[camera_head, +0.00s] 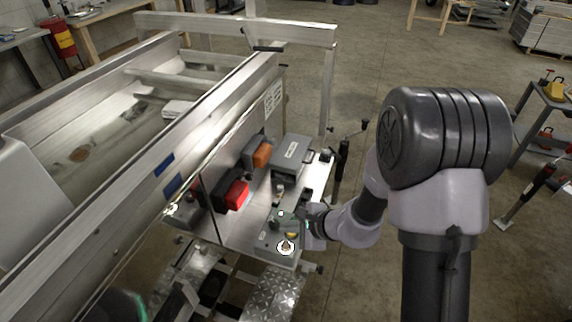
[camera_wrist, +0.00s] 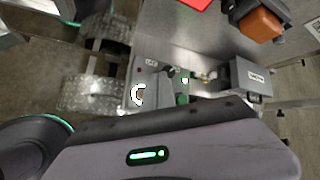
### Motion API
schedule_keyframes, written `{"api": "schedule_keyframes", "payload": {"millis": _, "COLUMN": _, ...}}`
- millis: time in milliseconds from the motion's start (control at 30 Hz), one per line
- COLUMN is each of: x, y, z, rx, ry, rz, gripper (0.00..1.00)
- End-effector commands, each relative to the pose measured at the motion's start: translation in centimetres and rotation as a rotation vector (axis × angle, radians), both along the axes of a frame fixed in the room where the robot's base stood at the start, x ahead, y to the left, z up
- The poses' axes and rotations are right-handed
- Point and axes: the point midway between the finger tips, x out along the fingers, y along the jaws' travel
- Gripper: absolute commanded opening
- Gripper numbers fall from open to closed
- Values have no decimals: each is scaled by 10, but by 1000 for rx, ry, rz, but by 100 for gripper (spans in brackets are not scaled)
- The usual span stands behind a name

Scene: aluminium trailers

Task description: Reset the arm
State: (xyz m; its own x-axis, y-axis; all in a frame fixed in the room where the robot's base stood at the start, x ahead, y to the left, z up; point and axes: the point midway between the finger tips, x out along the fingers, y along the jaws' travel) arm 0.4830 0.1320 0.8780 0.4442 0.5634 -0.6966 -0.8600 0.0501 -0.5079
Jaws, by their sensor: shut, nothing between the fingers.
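My arm comes in from the right in the head view and bends down and left towards the trailer's front end. My gripper (camera_head: 298,224) is low beside a small grey control box (camera_head: 268,244), small and partly hidden by my wrist. It is shut, with nothing seen in it. I cannot tell whether it touches the box. A large grey part of my own arm with a green light fills the bottom of the wrist view.
An aluminium trailer (camera_head: 205,120) fills the left. Red (camera_head: 236,195) and orange (camera_head: 262,155) lamps and a grey labelled box (camera_head: 291,160) are close to my gripper. A dark lever (camera_head: 343,160) stands right of the box. Open floor (camera_head: 365,80) lies behind.

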Motion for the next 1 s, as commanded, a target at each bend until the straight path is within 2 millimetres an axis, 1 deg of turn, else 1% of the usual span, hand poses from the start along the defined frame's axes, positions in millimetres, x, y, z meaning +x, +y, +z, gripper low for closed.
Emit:
{"api": "schedule_keyframes", "payload": {"millis": 67, "x": -1, "y": 4, "z": 17, "rx": 0, "ry": -26, "rz": 33, "gripper": 0}}
{"api": "schedule_keyframes", "payload": {"millis": 133, "x": -10, "y": 12, "z": 55, "rx": -6, "ry": -82, "rz": 121, "gripper": 0}}
{"api": "schedule_keyframes", "payload": {"millis": 167, "x": -17, "y": 16, "z": 78, "rx": -18, "ry": -116, "rz": 179, "gripper": 0}}
{"api": "schedule_keyframes", "payload": {"millis": 200, "x": -33, "y": 21, "z": 110, "rx": -43, "ry": -165, "rz": 265, "gripper": 0}}
{"api": "schedule_keyframes", "payload": {"millis": 267, "x": -64, "y": 22, "z": 152, "rx": -107, "ry": -232, "rz": 399, "gripper": 0}}
{"api": "schedule_keyframes", "payload": {"millis": 300, "x": -88, "y": 20, "z": 174, "rx": -166, "ry": -269, "rz": 483, "gripper": 0}}
{"api": "schedule_keyframes", "payload": {"millis": 367, "x": -124, "y": 8, "z": 200, "rx": -285, "ry": -320, "rz": 596, "gripper": 0}}
{"api": "schedule_keyframes", "payload": {"millis": 400, "x": -147, "y": -3, "z": 211, "rx": -374, "ry": -346, "rz": 656, "gripper": 0}}
{"api": "schedule_keyframes", "payload": {"millis": 467, "x": -176, "y": -25, "z": 223, "rx": -517, "ry": -375, "rz": 719, "gripper": 0}}
{"api": "schedule_keyframes", "payload": {"millis": 500, "x": -190, "y": -39, "z": 228, "rx": -608, "ry": -389, "rz": 745, "gripper": 0}}
{"api": "schedule_keyframes", "payload": {"millis": 600, "x": -214, "y": -71, "z": 237, "rx": -788, "ry": -407, "rz": 766, "gripper": 0}}
{"api": "schedule_keyframes", "payload": {"millis": 700, "x": -224, "y": -89, "z": 242, "rx": -885, "ry": -412, "rz": 767, "gripper": 0}}
{"api": "schedule_keyframes", "payload": {"millis": 733, "x": -225, "y": -92, "z": 242, "rx": -898, "ry": -412, "rz": 765, "gripper": 0}}
{"api": "schedule_keyframes", "payload": {"millis": 1000, "x": -226, "y": -94, "z": 243, "rx": -908, "ry": -411, "rz": 767, "gripper": 0}}
